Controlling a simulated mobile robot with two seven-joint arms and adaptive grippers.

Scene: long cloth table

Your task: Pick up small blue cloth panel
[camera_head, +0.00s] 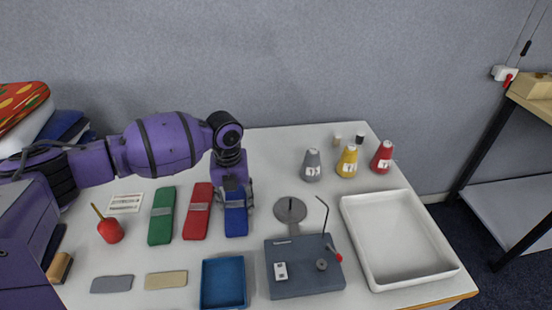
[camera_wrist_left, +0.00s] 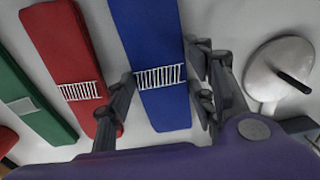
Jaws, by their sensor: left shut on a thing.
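The small blue cloth panel (camera_head: 236,222) lies folded on the table, a pale striped band across its middle. My left gripper (camera_head: 236,192) comes down over it from above, its fingers at the two long sides by the band, and is shut on it. In the left wrist view the blue panel (camera_wrist_left: 150,40) runs between the fingers (camera_wrist_left: 163,82); it appears to rest on the table still. My right gripper is in neither view.
A red panel (camera_head: 197,212) and a green panel (camera_head: 161,216) lie close to the left. A grey disc with a peg (camera_head: 290,210) is close on the right. A blue tray (camera_head: 223,284) and grey box (camera_head: 305,268) stand in front; a white tray (camera_head: 398,240) is farther right.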

